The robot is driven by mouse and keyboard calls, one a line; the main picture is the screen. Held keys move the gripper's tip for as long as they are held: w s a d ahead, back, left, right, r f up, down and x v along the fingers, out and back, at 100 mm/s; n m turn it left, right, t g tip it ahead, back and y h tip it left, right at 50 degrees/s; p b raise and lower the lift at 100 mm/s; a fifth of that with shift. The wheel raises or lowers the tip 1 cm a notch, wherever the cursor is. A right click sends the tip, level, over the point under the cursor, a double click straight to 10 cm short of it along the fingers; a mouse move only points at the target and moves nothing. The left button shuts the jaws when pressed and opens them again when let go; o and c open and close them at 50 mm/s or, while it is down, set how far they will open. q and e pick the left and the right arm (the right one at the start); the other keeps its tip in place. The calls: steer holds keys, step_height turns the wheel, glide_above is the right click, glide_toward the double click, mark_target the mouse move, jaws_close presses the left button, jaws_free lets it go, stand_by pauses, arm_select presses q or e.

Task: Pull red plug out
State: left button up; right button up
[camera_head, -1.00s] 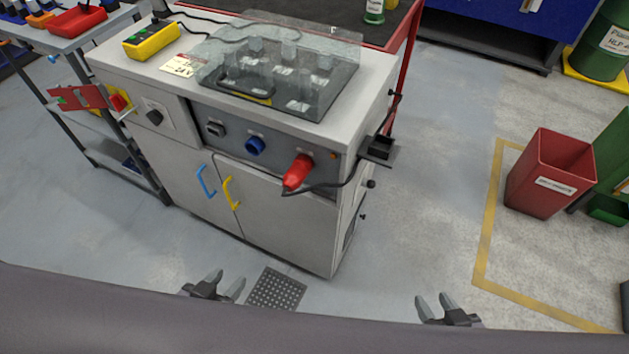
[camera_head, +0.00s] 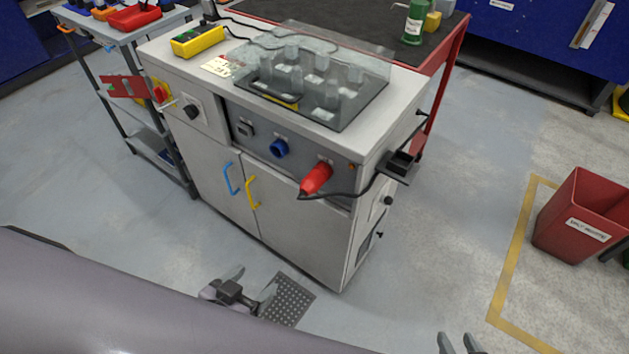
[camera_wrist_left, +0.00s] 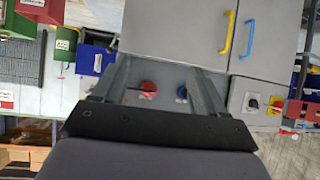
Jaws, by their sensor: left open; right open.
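The red plug (camera_head: 316,178) sits in the front panel of the grey cabinet (camera_head: 300,222), right of a blue socket (camera_head: 279,148). A black cable runs from its lower end to the right. The plug also shows in the left wrist view (camera_wrist_left: 148,88), between the fingers but well beyond them. My left gripper (camera_head: 252,284) is open and empty, low in front of the cabinet and apart from the plug. My right gripper (camera_head: 458,342) is open at the bottom edge, partly cut off, with nothing between its fingers.
Blue (camera_head: 230,178) and yellow (camera_head: 251,192) door handles stick out below the panel. A black bracket (camera_head: 400,165) juts from the cabinet's right side. A tool cart (camera_head: 150,140) stands at left, a red bin (camera_head: 585,218) at right.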

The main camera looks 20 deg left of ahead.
arm_select(q)
steer(key=w+t+h+b, duration=0.1)
steer(key=w+t+b, duration=0.2)
steer(key=w, duration=0.7)
steer(key=m+t+h+b, duration=0.1)
steer(key=m+t+h, duration=0.1)
steer(key=t+h, duration=0.1)
glide_toward(304, 193)
steer(key=x, duration=0.4)
steer(key=shift+s+r, duration=0.1)
steer(key=shift+r, duration=0.05)
steer(key=shift+w+d+b, duration=0.15)
steer(key=shift+w+b, duration=0.35)
steer(key=shift+w, duration=0.1)
steer(key=b+x, duration=0.2)
steer(key=x, duration=0.3)
steer(key=shift+w+d+b, duration=0.15)
steer(key=shift+w+b, duration=0.15)
steer(key=shift+w, duration=0.05)
steer(key=shift+b+x, duration=0.35)
steer(key=shift+x, duration=0.65)
